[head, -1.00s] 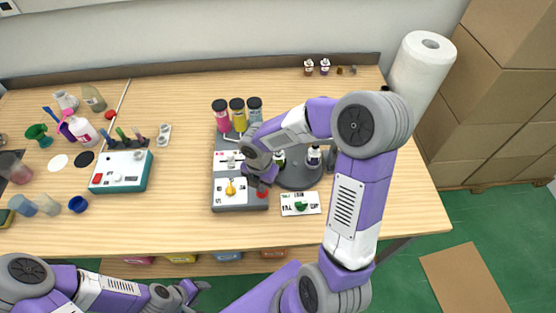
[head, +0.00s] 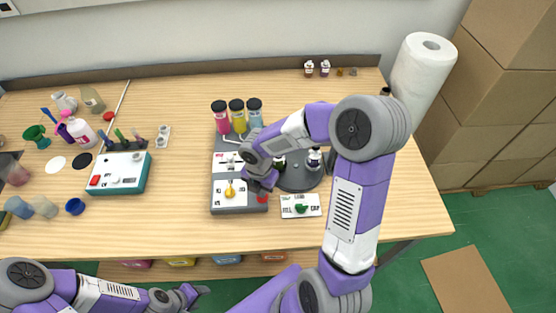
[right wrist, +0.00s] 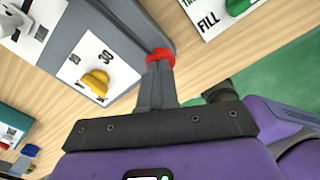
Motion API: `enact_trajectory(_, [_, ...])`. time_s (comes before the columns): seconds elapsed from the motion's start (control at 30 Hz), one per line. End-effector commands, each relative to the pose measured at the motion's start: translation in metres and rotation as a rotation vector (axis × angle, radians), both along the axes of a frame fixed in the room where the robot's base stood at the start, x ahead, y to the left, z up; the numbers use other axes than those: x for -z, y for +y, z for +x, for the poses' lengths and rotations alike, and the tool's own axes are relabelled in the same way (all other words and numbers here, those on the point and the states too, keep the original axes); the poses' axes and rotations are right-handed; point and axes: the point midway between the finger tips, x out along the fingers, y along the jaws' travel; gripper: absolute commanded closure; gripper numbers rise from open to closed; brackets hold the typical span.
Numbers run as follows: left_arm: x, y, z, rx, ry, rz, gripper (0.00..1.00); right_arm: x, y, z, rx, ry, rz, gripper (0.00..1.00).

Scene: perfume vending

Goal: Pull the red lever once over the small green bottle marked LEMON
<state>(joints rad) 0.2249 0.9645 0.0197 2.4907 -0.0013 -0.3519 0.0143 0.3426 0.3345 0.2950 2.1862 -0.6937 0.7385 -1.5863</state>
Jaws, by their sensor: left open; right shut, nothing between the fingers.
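The grey dispensing machine (head: 240,209) stands mid-table with pink, yellow and blue jars at its back. A red knob (head: 262,198), apparently the lever's end, is at its front right corner. My right gripper (head: 263,188) is shut, its fingertips at this red knob, which also shows in the right wrist view (right wrist: 160,56); it covers part of the knob, and I cannot tell contact. A small dark bottle (head: 280,161) stands on the round grey tray (head: 297,180), partly behind my right gripper; its label is not readable. My left gripper (head: 198,291) is open, below the table's front edge.
A yellow knob (right wrist: 95,80) sits on the machine's front panel. A white FILL card with a green knob (head: 301,208) lies right of it. A white-capped bottle (head: 314,158) stands on the tray. A teal box (head: 119,188) is on the left.

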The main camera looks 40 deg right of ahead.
Motion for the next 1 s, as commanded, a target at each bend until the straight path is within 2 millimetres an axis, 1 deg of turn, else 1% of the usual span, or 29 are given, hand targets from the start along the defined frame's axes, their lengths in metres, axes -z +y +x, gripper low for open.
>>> enact_trajectory(0.2, [-0.020,0.000,0.000,0.000,0.000,0.000,0.48,-0.020,0.000,0.000,0.000,0.000,0.000,1.00])
enact_trajectory(1.0, [-0.083,0.000,0.000,0.000,0.000,0.000,0.48,-0.084,0.000,0.000,0.000,-0.001,0.000,1.00])
